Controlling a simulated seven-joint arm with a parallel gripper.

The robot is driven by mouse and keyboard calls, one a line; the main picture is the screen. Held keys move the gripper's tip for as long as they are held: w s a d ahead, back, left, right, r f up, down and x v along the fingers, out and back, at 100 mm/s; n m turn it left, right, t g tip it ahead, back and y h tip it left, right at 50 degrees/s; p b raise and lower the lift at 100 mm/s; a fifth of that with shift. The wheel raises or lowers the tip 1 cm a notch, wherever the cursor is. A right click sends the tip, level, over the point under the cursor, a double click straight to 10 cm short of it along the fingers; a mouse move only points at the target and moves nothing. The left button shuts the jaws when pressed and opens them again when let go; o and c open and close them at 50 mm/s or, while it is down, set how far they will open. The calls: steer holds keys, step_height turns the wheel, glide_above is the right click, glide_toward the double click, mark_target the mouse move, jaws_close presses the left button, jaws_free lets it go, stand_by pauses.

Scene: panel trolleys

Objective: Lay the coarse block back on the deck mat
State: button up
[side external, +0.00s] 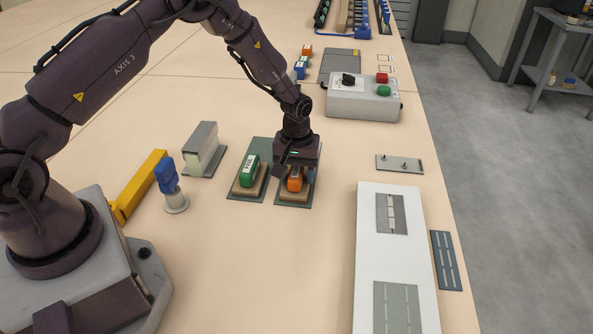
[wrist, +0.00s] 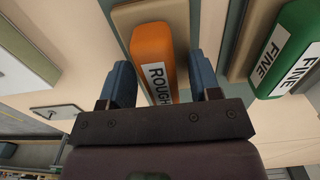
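The coarse block is an orange block (side external: 295,181) labelled ROUGH. It lies on a tan wooden board (side external: 291,198) on a dark green mat (side external: 304,202). My gripper (side external: 297,176) is low over it, pointing down. In the wrist view the orange block (wrist: 153,52) is between the two blue fingertips of my gripper (wrist: 163,75), with a visible gap on the right side. The fingers are apart and do not appear closed on it. A green block (side external: 249,171) labelled FINE lies on its own tan board to the left, on another green mat (side external: 263,148).
A grey upright holder (side external: 201,150), a blue-topped knob (side external: 168,178) and a yellow bar (side external: 140,187) stand to the left. A control box (side external: 362,103) is behind. A white panel (side external: 375,262) with grey strips lies at front right. The front middle table is clear.

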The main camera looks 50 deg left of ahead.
step_height(320, 180, up, 12)
steer(key=r, duration=0.1)
step_height(320, 180, up, 10)
steer(key=m+t, duration=0.2)
glide_above(297, 169)
steer(key=s+d, duration=0.1)
steer(key=s, duration=0.4)
steer(key=s+d+r+m+t, duration=0.1)
steer(key=s+r+m, duration=0.2)
steer(key=s, duration=0.7)
steer(key=s+d+r+m+t, duration=0.2)
steer(key=s+r+m, duration=0.2)
steer(key=s, duration=0.6)
step_height(297, 169, up, 3)
steer(key=shift+s+f+t, duration=0.2)
steer(key=shift+s+t, duration=0.1)
